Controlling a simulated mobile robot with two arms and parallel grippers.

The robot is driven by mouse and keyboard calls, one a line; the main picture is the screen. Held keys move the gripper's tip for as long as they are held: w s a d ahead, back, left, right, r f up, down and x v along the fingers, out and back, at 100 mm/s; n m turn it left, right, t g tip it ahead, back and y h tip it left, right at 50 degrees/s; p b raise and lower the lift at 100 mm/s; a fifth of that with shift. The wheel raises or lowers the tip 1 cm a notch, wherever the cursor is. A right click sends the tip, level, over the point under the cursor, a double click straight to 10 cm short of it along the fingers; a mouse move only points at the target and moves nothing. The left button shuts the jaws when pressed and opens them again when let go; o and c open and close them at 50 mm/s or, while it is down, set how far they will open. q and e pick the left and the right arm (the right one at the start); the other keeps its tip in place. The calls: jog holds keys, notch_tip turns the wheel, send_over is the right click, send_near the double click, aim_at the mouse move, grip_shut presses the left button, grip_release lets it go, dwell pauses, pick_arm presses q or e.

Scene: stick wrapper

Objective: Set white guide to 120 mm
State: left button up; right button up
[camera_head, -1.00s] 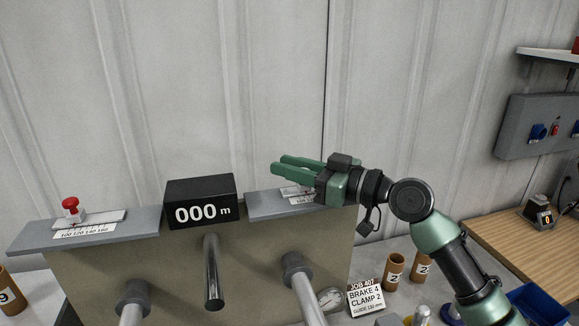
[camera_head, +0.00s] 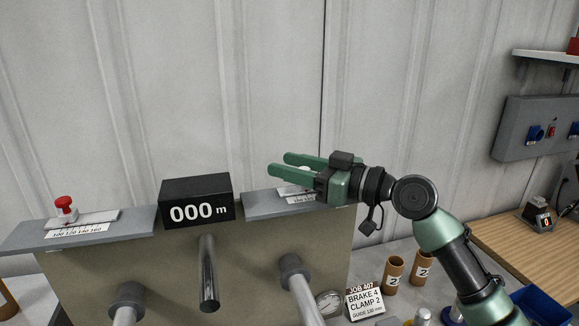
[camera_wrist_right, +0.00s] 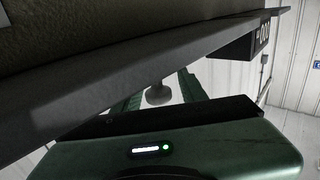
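The white guide's pale knob (camera_head: 305,168) shows partly between the fingers of my right gripper (camera_head: 279,163), above the right-hand scale (camera_head: 300,199). In the right wrist view the knob (camera_wrist_right: 158,95) stands between the two green fingers, with gaps beside it. My right gripper is open around the knob; it does not look clamped. The gripper body hides part of the guide and scale, so its reading cannot be told. My left gripper is not in view.
A red-knobbed guide (camera_head: 65,207) sits on the left scale (camera_head: 78,231). A black display (camera_head: 197,201) reading 000 stands between the two ledges. A job card (camera_head: 365,303) reads "GUIDE 130 mm". Numbered brown tubes (camera_head: 394,274) stand at right.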

jog(key=shift+d+f, duration=0.1)
jog(key=shift+d, duration=0.05)
jog(key=b+v, duration=0.3)
jog(key=v, duration=0.3)
jog(key=shift+s+d+f+b, duration=0.1)
jog(key=shift+s+d+b, duration=0.1)
jog(key=shift+d+b, duration=0.1)
jog(key=shift+s+d, duration=0.25)
jog(key=shift+d, duration=0.15)
